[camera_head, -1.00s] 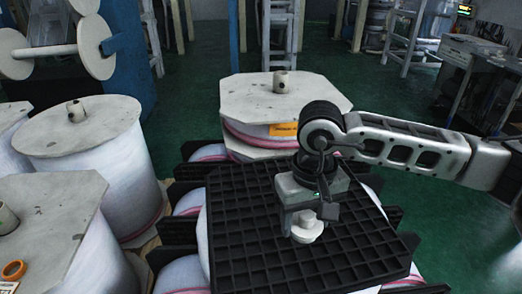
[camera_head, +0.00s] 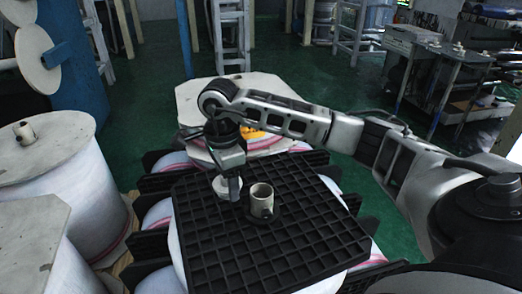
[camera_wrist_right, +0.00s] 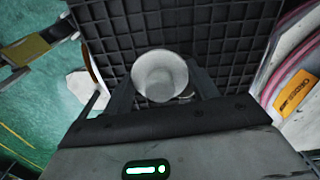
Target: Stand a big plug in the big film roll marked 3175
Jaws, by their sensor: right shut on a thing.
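My right gripper (camera_head: 230,180) is shut on a white round plug (camera_head: 226,190) above the left part of a black grid board (camera_head: 270,245). In the right wrist view the pale round plug (camera_wrist_right: 160,75) sits between the two fingers (camera_wrist_right: 162,90). A big white film roll (camera_head: 190,100) with an octagonal board top and an orange label (camera_head: 250,133) stands behind the grid board. My arm hides part of its top, and the label's number cannot be read. My left gripper is not in view.
A beige tube (camera_head: 262,195) stands upright on the grid board, just right of my right gripper. More white film rolls (camera_head: 60,170) stand at the left. A dark metal cart (camera_head: 440,80) is at the back right. Green floor (camera_head: 140,110) is open behind the rolls.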

